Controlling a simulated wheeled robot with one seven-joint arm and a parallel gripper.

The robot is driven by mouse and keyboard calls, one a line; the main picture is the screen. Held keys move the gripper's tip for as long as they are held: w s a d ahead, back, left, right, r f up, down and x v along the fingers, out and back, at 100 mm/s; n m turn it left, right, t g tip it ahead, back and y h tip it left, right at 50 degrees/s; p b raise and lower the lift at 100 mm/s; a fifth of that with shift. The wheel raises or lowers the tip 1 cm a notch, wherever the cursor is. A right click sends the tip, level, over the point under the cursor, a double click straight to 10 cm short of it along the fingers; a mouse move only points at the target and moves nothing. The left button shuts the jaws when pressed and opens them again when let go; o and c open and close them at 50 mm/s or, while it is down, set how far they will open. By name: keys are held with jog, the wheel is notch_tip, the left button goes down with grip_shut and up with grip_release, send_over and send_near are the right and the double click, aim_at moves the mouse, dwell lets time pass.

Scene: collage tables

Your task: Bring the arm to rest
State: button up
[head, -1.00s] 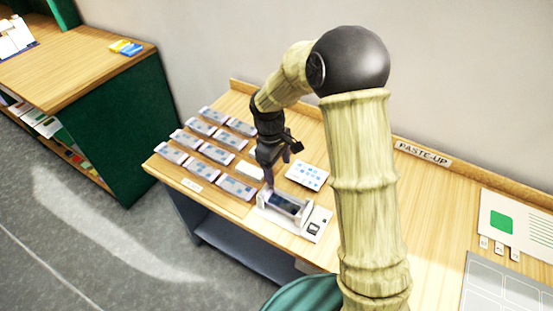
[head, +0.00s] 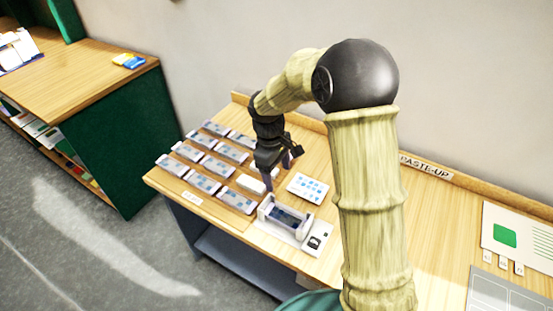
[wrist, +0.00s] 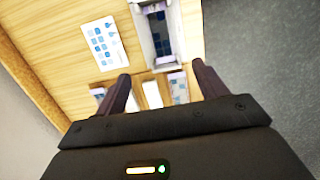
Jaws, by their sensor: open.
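My gripper (head: 281,170) is at the end of my bent arm, above the wooden table (head: 375,243) marked PASTE-UP. Its two dark fingers point down. In the wrist view my gripper (wrist: 160,88) is open, with its fingers wide apart and nothing held between them. It is over the area between the rows of small cards and a white holder (head: 287,219). The holder, with a dark patterned piece inside, also shows at the top of the wrist view (wrist: 145,25).
Several cards (head: 202,183) lie in rows at the table's left end. A white sheet with blue marks (head: 308,187) lies behind the holder. A sheet with a green square (head: 505,236) lies at the right. A green-sided cabinet (head: 120,140) stands at left, beyond a floor gap.

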jog(key=s+d+r+m+t, duration=0.1)
jog(key=s+d+m, duration=0.4)
jog(key=s, duration=0.3)
jog(key=s+d+r+m+t+y, duration=0.1)
jog(key=s+d+r+m+t, duration=0.1)
jog(key=s+d+m, duration=0.4)
jog(key=shift+s+d+r+t+y, duration=0.3)
jog(key=shift+s+d, duration=0.2)
jog(key=shift+s, duration=0.45)
jog(key=shift+w, duration=0.25)
jog(key=shift+s+d, duration=0.15)
jog(key=shift+s, duration=0.05)
jog(key=shift+s, duration=0.1)
